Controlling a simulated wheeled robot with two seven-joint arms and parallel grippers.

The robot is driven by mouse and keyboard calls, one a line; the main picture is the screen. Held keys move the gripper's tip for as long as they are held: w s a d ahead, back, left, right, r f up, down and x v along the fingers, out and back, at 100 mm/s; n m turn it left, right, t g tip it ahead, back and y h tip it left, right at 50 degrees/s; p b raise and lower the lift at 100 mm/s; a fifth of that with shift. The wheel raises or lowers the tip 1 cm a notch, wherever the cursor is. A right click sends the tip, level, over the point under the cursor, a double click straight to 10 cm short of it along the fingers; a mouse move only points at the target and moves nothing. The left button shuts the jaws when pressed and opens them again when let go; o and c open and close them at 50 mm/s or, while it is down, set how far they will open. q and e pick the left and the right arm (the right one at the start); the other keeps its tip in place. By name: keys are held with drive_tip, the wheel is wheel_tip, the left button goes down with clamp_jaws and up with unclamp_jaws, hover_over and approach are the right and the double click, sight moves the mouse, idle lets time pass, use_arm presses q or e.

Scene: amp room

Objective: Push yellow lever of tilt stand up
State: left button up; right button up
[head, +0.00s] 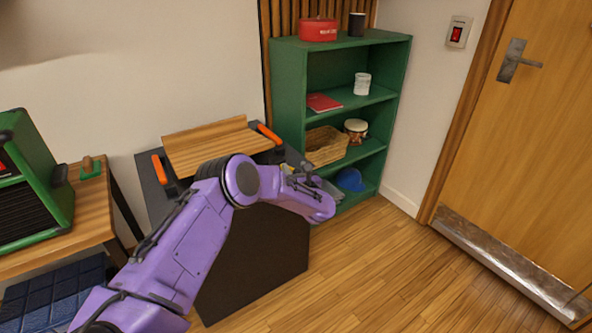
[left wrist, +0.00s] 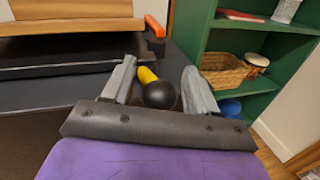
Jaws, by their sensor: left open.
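The tilt stand (head: 255,265) is a dark box with a slanted wooden board (head: 215,150) on top and orange handles at both sides. The board also shows in the left wrist view (left wrist: 75,28). The yellow lever (left wrist: 146,76) has a round black knob (left wrist: 159,95) and sits at the stand's right side. My left gripper (head: 302,176) is at that side. In the left wrist view its fingers (left wrist: 159,72) are open, with the knob between them; I cannot tell whether they touch it. In the head view my arm largely hides the lever. My right gripper is not in view.
A green shelf (head: 290,85) with a basket (head: 326,146), a blue item (head: 350,180) and other goods stands close behind the gripper. A wooden table (head: 93,205) with a green amp (head: 35,180) is at left. The floor before the door (head: 535,130) is clear.

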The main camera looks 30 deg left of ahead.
use_arm(q)
clamp_jaws()
